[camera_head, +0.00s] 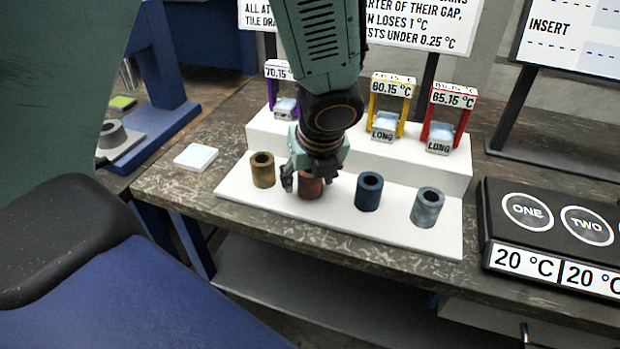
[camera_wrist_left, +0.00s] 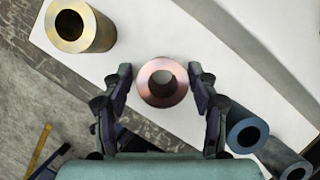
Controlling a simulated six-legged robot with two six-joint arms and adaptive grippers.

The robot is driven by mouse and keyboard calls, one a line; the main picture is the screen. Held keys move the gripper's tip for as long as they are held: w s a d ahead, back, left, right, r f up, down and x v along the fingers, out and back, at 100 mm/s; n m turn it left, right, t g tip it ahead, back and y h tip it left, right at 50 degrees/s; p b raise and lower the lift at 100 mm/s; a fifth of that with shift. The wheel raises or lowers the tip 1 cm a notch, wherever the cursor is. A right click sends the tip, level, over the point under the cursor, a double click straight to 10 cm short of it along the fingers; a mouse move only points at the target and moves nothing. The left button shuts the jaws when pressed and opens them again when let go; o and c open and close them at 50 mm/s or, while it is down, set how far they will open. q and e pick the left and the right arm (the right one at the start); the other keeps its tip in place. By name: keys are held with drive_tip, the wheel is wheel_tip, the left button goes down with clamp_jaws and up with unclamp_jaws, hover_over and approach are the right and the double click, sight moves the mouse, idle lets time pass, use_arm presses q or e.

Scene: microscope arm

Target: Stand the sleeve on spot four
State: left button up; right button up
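My left gripper (camera_head: 304,178) is over the copper-red sleeve (camera_head: 311,187), which stands upright on the low white step. In the left wrist view, the fingers of the gripper (camera_wrist_left: 161,82) are spread on either side of the copper sleeve (camera_wrist_left: 162,97), with a small gap at each side. In the same row stand a brass sleeve (camera_head: 263,170), a dark blue sleeve (camera_head: 369,193) and a grey-blue sleeve (camera_head: 427,208). A black board (camera_head: 490,214) at the right shows circles marked ONE (camera_head: 527,212) and TWO (camera_head: 587,226). Spot four is out of view. My right gripper is out of view.
Purple, yellow (camera_head: 391,86) and red (camera_head: 449,96) labelled frames stand on the raised white step behind the sleeves. A white square tile (camera_head: 195,157) lies at the left on the table (camera_head: 290,228). Printed signs stand behind.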

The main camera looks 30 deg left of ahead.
use_arm(q)
drive_tip(key=shift+a, duration=0.1)
drive_tip(key=shift+c, duration=0.7)
drive_tip(key=shift+w+f, duration=0.2)
drive_tip(key=shift+w, duration=0.05)
drive_tip(key=c, duration=0.6)
drive_tip(key=shift+s+r, duration=0.1)
drive_tip(key=shift+s, duration=0.05)
clamp_jaws()
drive_tip(key=shift+w, duration=0.2)
